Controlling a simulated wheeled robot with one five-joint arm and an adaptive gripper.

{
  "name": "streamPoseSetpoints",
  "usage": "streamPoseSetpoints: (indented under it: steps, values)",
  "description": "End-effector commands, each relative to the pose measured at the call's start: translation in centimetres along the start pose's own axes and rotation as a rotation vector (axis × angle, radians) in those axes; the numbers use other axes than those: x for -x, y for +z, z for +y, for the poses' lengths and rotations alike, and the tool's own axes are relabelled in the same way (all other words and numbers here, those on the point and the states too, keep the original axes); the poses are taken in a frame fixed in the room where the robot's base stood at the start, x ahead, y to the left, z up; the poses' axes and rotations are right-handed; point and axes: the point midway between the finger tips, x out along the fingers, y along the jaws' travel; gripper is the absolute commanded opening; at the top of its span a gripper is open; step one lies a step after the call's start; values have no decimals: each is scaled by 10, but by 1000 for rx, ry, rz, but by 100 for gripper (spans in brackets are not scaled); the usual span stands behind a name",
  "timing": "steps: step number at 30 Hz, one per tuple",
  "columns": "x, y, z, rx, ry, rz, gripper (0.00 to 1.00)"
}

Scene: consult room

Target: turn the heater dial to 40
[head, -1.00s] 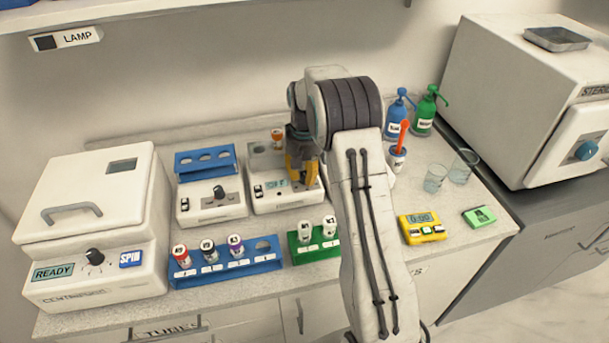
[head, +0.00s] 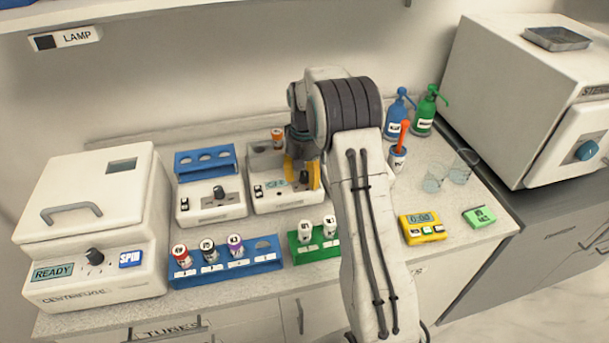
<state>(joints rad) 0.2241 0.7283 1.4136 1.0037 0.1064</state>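The heater (head: 262,203) is a white box at the back of the counter, with a small greenish display (head: 274,184) and a black switch on its front. Its dark dial (head: 304,177) is at the right of that front; its pointer and scale are too small to read. My gripper (head: 303,174) has yellow fingers, pointing down at the heater's right end. The fingers are apart, one on each side of the dial, with the dial showing between them. I cannot tell whether either finger touches it.
A similar white device (head: 211,207) with a blue rack stands left of the heater. An orange-capped tube (head: 277,138) stands at the heater's back. Blue (head: 225,262) and green (head: 314,252) tube racks sit in front.

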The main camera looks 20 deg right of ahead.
Motion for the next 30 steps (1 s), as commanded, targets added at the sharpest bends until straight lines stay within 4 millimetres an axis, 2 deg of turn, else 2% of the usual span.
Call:
streamPoseSetpoints:
  steps: [11,30]
  values:
    - [7,-1,0,0,0,4,52]
    - [102,-1,0,0,-1,5,52]
